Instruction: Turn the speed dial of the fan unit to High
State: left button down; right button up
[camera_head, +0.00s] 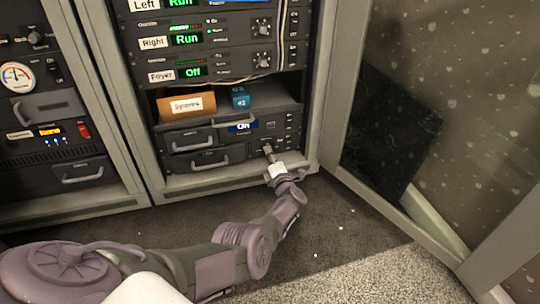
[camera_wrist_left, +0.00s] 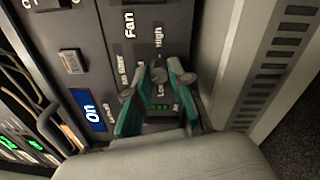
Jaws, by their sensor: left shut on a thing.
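The fan unit (camera_head: 289,136) is a dark panel low in the right rack, with a blue "On" display (camera_head: 242,127). In the left wrist view the panel (camera_wrist_left: 110,45) carries the words "Fan", "High" and "Low", and the display (camera_wrist_left: 90,110) shows again. The small dark speed dial (camera_wrist_left: 158,73) sits between "High" and "Low". My left gripper (camera_wrist_left: 157,76) is shut on the dial, its green-edged fingers on either side. The fingers hide much of it, and I cannot tell where it points. In the head view the left gripper (camera_head: 269,152) reaches the panel's lower right. The right gripper is not in view.
Above the unit, a shelf holds an orange-brown "Spares" box (camera_head: 187,106) and a blue block (camera_head: 240,98). Drawers with handles (camera_head: 210,157) lie to the left. An open rack door (camera_head: 390,140) stands at right. Loose cables (camera_wrist_left: 30,100) show in the wrist view.

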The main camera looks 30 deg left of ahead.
pick_arm(q)
jog(key=m, duration=0.9)
jog(key=m+p, duration=0.1)
jog(key=m, duration=0.2)
jog(key=shift+m+t+h, duration=0.3)
jog(key=shift+m, duration=0.1)
jog(key=m+p, duration=0.1)
jog(key=m, duration=0.5)
jog(key=shift+r, duration=0.1)
jog(key=m+p, duration=0.1)
jog(key=m, duration=0.5)
jog(key=shift+h, duration=0.4)
jog(key=shift+m, duration=0.3)
jog(key=c, duration=1)
grip_release()
